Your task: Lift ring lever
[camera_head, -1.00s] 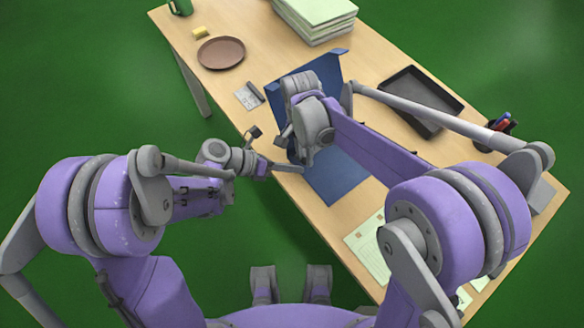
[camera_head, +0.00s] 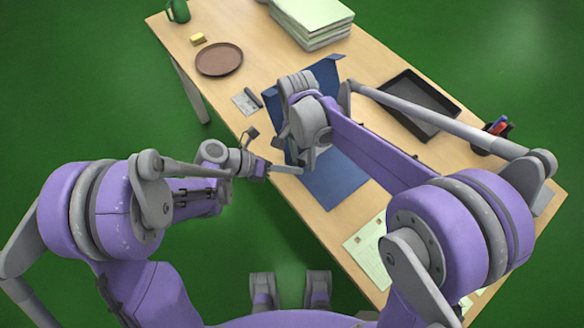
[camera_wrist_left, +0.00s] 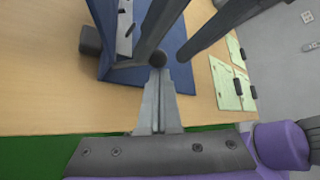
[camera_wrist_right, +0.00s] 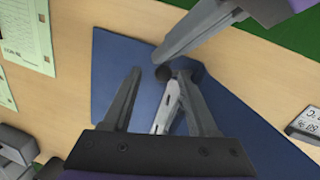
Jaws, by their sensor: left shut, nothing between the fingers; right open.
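A blue ring binder (camera_head: 335,180) lies open on the table. Its silver ring mechanism (camera_wrist_right: 168,108) shows in the right wrist view, and part of it shows in the left wrist view (camera_wrist_left: 125,28). A dark round knob (camera_wrist_right: 163,73), apparently the lever's end, sits at its near end; it also shows in the left wrist view (camera_wrist_left: 157,59). My left gripper (camera_wrist_left: 157,70) is shut and empty, its tips right at the knob; I cannot tell whether they touch. My right gripper (camera_wrist_right: 160,74) is open above the binder, its fingers either side of the mechanism. In the head view, my right arm hides the mechanism.
A black tray (camera_head: 445,100) and a pen cup (camera_head: 483,147) stand to the right. A stack of papers (camera_head: 312,32), a brown plate (camera_head: 219,59) and a green mug (camera_head: 178,10) are farther back. Printed sheets (camera_head: 370,255) lie near the front right.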

